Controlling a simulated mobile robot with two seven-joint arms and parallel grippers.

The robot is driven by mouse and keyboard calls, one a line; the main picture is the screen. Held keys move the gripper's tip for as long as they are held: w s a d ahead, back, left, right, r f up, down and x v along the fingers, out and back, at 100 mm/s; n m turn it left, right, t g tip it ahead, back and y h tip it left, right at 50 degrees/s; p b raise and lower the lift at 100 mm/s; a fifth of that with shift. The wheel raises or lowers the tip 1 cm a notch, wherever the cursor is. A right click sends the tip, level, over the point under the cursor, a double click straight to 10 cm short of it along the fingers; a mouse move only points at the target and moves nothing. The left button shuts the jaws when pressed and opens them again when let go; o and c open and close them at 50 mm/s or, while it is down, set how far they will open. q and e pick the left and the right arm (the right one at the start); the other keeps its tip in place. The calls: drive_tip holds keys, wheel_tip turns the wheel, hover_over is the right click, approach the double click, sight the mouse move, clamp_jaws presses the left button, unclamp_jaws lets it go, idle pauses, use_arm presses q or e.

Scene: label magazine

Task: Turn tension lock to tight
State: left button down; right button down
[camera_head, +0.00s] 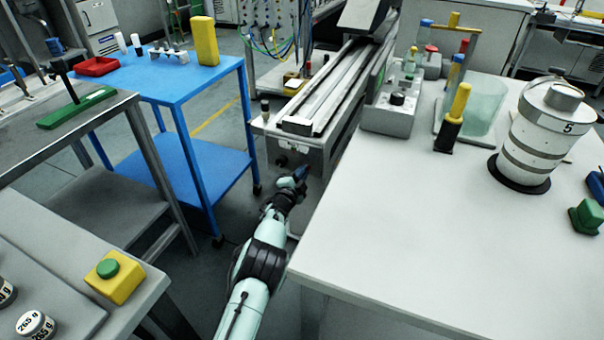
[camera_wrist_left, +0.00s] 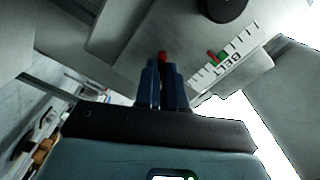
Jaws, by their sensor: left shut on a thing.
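My left gripper (camera_head: 300,174) reaches up to the front end of the conveyor (camera_head: 316,138) in the head view. In the left wrist view its two blue fingers (camera_wrist_left: 162,82) are shut on a small red-tipped part, which looks like the tension lock (camera_wrist_left: 162,56). Only the red tip shows between the fingers; the rest is hidden. My right gripper is in neither view.
A black knob (camera_wrist_left: 222,8) is above the scale in the left wrist view. A white table (camera_head: 430,230) stands close to the right of my left arm. A blue cart (camera_head: 180,85) stands to the left, with open floor between.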

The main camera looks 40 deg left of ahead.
use_arm(q)
drive_tip(key=shift+m, duration=2.4)
drive_tip(key=c, duration=1.2)
unclamp_jaws()
